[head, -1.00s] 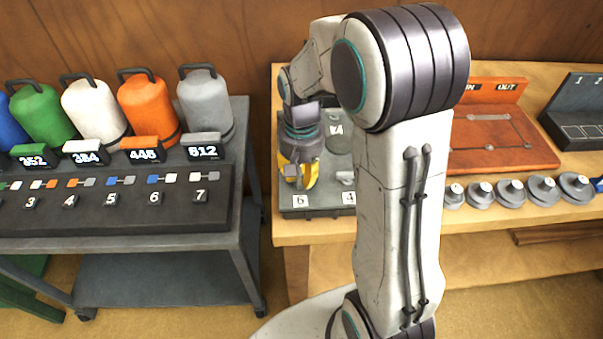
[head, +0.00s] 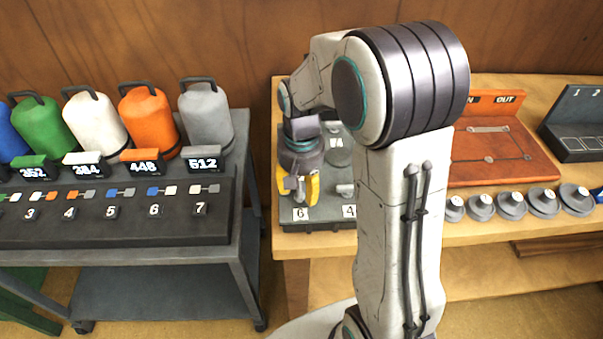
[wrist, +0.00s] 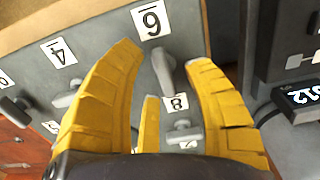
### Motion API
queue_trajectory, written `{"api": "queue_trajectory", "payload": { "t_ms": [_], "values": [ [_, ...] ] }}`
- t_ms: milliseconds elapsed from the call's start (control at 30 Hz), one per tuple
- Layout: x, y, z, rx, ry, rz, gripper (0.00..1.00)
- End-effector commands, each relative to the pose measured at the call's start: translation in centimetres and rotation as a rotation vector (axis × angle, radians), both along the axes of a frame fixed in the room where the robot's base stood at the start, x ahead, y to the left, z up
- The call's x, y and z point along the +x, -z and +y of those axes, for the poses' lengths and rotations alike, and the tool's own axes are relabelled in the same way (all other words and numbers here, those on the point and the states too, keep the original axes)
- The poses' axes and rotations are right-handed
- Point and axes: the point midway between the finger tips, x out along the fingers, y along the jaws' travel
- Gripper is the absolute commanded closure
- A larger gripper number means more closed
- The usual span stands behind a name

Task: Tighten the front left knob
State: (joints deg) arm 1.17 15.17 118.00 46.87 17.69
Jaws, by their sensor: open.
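A grey plate (head: 325,214) with numbered labels and grey lever knobs lies on the wooden bench. The knob by label 6 (wrist: 166,72) is at the plate's front left corner. It also shows in the head view (head: 299,189). My gripper (wrist: 170,72) is open, its yellow fingers to either side of this knob, with a visible gap on each side. In the head view my gripper (head: 299,188) is over the same corner. The knob by label 4 (wrist: 68,96) is left of the fingers in the wrist view, and the knob by label 8 (wrist: 184,132) shows between them.
A dark cart with a numbered panel (head: 110,222) and several coloured canisters (head: 148,117) stands to the left. Grey discs (head: 511,205) line the bench front on the right, before an orange board (head: 500,160). My arm hides part of the plate.

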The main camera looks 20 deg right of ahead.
Motion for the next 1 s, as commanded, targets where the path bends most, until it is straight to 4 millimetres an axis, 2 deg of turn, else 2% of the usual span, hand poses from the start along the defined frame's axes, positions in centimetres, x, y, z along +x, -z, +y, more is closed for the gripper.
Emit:
{"api": "queue_trajectory", "payload": {
  "t_ms": [167, 600, 800, 1000],
  "values": [
    [0.1, -2.1, 0.0, 0.0, 0.0, -0.006, 0.54],
    [0.1, -9.2, 0.0, 0.0, 0.0, -0.003, 0.54],
    [0.1, -11.0, 0.0, -0.001, 0.0, -0.002, 0.54],
    [0.0, -11.6, 0.0, 0.0, 0.0, 0.001, 0.54]
  ]
}}
